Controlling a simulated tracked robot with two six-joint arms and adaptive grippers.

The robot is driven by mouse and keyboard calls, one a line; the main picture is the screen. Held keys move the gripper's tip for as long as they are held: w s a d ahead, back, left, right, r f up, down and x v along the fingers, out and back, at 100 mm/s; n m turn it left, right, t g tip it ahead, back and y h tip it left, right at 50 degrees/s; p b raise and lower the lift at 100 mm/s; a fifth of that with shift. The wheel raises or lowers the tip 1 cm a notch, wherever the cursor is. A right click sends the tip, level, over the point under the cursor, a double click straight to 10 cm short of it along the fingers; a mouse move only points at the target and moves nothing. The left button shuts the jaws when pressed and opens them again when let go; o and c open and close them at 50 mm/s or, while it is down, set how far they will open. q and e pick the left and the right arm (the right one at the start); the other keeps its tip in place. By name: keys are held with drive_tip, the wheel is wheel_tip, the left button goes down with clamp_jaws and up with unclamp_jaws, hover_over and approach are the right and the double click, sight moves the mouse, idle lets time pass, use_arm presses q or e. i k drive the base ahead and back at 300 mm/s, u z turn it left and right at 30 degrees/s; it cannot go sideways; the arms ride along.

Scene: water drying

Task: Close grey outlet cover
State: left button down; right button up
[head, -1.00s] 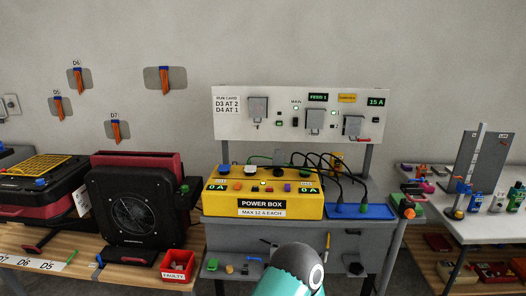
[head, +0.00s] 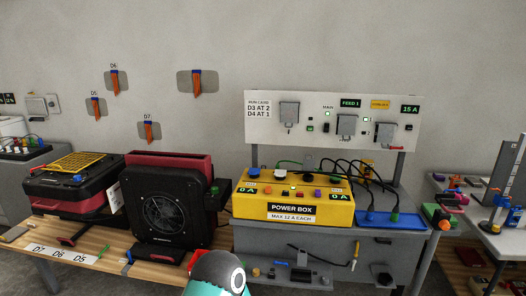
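A grey wall outlet (head: 36,105) is at the far left of the head view. A small grey flap, which looks like its cover (head: 53,102), stands at its right side; it seems swung open, but it is small. Three more grey covers are on the white panel: a left one (head: 289,114), a middle one (head: 346,126) and a right one (head: 384,133). Whether these are shut is hard to tell. Neither gripper is in view. Only a rounded black and teal link of my own arm shows at the bottom edge, well away from the covers.
A yellow power box (head: 293,197) stands on the grey bench below the panel, with black cables running to a blue tray (head: 391,221). A black fan unit (head: 166,212) and a red and black case (head: 74,185) stand on the wooden bench at left.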

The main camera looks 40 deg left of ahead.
sight(308, 164)
drive_tip(key=u, duration=0.45)
drive_tip(key=i, duration=1)
